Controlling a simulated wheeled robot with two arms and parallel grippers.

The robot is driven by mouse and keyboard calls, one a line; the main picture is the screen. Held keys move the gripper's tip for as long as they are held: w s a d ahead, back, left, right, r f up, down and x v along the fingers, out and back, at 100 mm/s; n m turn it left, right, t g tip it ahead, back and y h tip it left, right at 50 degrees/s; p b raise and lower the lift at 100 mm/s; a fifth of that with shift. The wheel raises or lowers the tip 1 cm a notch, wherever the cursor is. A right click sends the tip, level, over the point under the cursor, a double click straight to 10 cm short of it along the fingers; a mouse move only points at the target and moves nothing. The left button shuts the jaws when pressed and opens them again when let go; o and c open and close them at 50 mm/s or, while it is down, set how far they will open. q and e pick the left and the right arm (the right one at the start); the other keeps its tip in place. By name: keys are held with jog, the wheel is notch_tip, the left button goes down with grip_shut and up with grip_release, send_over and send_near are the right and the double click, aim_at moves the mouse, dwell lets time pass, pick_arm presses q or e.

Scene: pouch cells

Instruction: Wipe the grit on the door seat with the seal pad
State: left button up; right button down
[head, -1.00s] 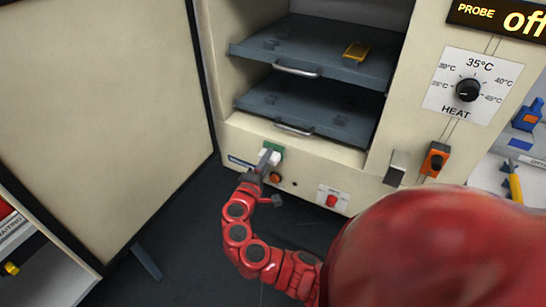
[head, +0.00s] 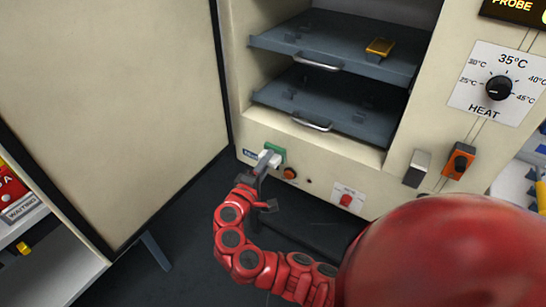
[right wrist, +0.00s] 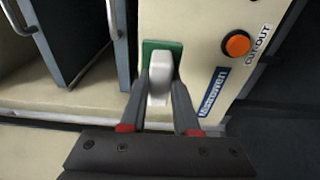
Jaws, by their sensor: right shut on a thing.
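A white block (right wrist: 159,84), which looks like the seal pad, sits against a green plate (right wrist: 150,48) on the front of the cabinet, below its opening. My right gripper (head: 265,162) is shut on the white block; in the right wrist view its two fingers (right wrist: 161,88) press on both sides of it. The block is still at the green plate; I cannot tell whether it touches it. The door seat (head: 330,146) is the cream rim around the opening. I cannot make out grit on it. My left gripper is not in view.
The cabinet door (head: 105,110) stands wide open at left. Two grey shelves (head: 340,45) fill the opening, the upper with a yellow item (head: 380,46). An orange button (head: 290,173) is close beside the gripper. A heat knob (head: 499,88) and orange switch (head: 459,160) are at right.

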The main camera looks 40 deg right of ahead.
jog(key=shift+s+a, duration=0.3)
jog(key=shift+a, duration=0.35)
jog(key=shift+b+v, duration=0.55)
jog(key=shift+v, duration=0.95)
jog(key=shift+w+a, duration=0.1)
jog(key=shift+w, duration=0.1)
